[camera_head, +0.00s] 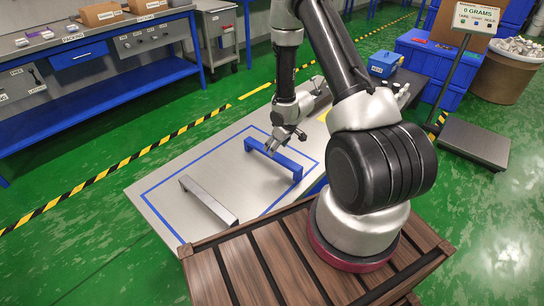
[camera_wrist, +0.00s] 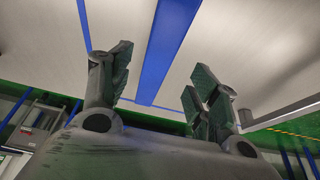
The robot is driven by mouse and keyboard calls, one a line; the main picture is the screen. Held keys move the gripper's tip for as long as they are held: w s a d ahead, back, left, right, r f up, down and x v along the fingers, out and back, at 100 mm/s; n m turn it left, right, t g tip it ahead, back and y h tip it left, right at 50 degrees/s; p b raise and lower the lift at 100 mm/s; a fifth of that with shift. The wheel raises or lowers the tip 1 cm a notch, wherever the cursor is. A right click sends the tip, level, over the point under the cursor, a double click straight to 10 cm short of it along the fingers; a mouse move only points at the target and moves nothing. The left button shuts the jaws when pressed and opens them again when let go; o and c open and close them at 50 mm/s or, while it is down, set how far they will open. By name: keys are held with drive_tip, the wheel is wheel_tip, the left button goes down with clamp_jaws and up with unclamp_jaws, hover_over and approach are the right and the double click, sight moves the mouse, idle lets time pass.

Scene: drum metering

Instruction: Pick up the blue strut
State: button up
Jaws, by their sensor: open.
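The blue strut (camera_head: 275,160) is a bar with short bent-down ends, resting on the pale grey panel (camera_head: 160,192) inside its blue outline. It also shows in the wrist view as a blue band (camera_wrist: 167,48) running between my fingers. My gripper (camera_head: 283,142) is over the strut near its middle in the head view. In the wrist view my gripper (camera_wrist: 160,80) is open and empty, with one finger on each side of the strut. I cannot tell how far the fingertips are above it.
A grey strut (camera_head: 208,199) of similar shape lies on the panel to the left. A wooden slatted platform (camera_head: 235,268) is in front. A blue workbench (camera_head: 110,95) stands at the back left. At the right are a floor scale (camera_head: 473,142) and blue bins (camera_head: 440,62).

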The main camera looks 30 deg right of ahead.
drive_tip(key=x, duration=0.7)
drive_tip(key=shift+d+f, duration=0.1)
drive_tip(key=shift+d, duration=0.05)
clamp_jaws()
